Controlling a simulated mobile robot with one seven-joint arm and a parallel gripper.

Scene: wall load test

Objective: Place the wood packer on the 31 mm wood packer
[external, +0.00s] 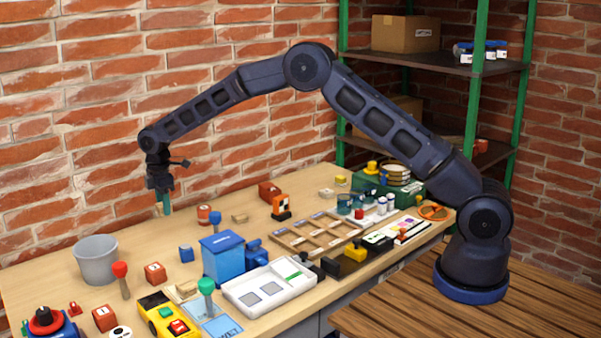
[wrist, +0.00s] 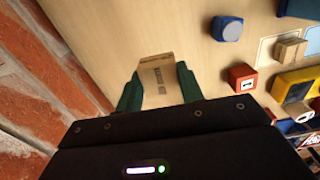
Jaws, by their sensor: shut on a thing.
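My gripper (external: 163,206) is raised above the back left of the workbench, with its fingers pointing down. In the wrist view its green fingers (wrist: 158,84) are shut on a tan wood packer (wrist: 158,72) with dark printing on it. The held packer is not clearly visible in the external view. I cannot read a 31 mm mark on either.
A grey bucket (external: 97,260), a blue box (external: 223,258), a red cube (external: 155,272) and a blue block (external: 186,254) stand on the bench. Upright red-topped (external: 121,270) and green-topped (external: 206,290) tools rise nearby. The brick wall (external: 60,130) is close behind my gripper.

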